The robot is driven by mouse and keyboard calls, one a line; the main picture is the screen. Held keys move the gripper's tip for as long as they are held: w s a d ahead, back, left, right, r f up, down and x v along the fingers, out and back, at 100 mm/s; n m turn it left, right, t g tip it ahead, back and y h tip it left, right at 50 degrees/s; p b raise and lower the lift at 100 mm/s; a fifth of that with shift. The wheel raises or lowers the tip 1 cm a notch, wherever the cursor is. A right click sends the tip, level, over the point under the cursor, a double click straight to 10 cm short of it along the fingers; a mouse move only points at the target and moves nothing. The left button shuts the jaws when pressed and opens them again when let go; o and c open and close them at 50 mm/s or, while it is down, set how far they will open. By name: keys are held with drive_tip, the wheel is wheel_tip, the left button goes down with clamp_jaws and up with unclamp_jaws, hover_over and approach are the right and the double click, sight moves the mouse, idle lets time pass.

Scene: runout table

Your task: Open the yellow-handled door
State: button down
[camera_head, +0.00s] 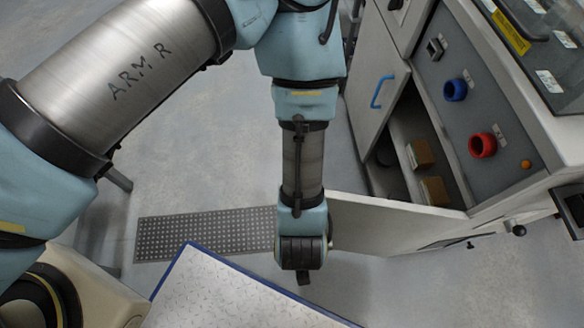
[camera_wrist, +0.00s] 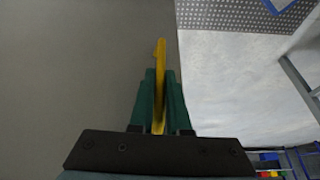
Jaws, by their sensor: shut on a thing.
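The yellow handle (camera_wrist: 160,58) stands between the green fingers of my gripper (camera_wrist: 160,78) in the wrist view, and the fingers are closed on it. The grey door panel (camera_wrist: 75,70) fills the left of that view. In the head view the door (camera_head: 385,228) stands swung out from the cabinet, its pale inner face and top edge showing. My gripper (camera_head: 303,276) is at the door's free end there. The handle and most of the fingers are hidden in the head view by my wrist.
The cabinet opening shows shelves with brown boxes (camera_head: 420,154). A second door with a blue handle (camera_head: 382,92) is shut. Blue (camera_head: 455,90) and red (camera_head: 482,145) knobs sit on the panel. A blue-edged plate (camera_head: 225,290) and floor grating (camera_head: 190,233) lie near my arm.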

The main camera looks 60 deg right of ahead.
drive_tip(key=shift+a, duration=0.3)
drive_tip(key=c, duration=0.9)
unclamp_jaws()
drive_tip(key=shift+s, duration=0.1)
drive_tip(key=v, duration=1)
drive_tip(key=shift+s+a+r, duration=0.1)
drive_tip(key=shift+a+r, duration=0.05)
drive_tip(key=shift+r, duration=0.2)
